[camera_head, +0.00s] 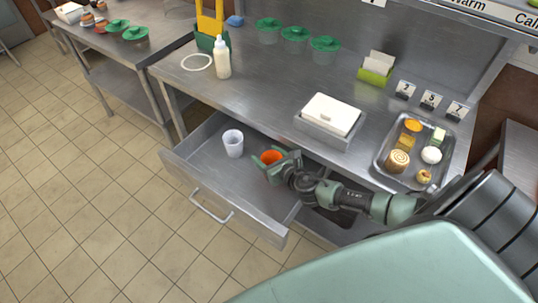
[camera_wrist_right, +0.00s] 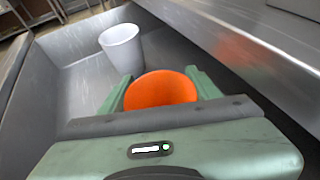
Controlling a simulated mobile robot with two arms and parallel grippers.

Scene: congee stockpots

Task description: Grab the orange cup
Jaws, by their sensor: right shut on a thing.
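The orange cup (camera_head: 271,157) is inside the open metal drawer (camera_head: 222,176), upright as far as I can see. My right gripper (camera_head: 269,163) reaches into the drawer from the right and is shut on the cup. In the right wrist view the orange cup (camera_wrist_right: 160,90) sits between the two green fingers of the gripper (camera_wrist_right: 160,88), one on each side. Its lower part is hidden by the gripper body. My left gripper is not in view.
A white cup (camera_head: 233,143) stands in the drawer left of the orange one, also in the wrist view (camera_wrist_right: 121,46). The counter above holds a squeeze bottle (camera_head: 223,59), a box of white sheets (camera_head: 330,115) and a food tray (camera_head: 381,163). Tiled floor is free at left.

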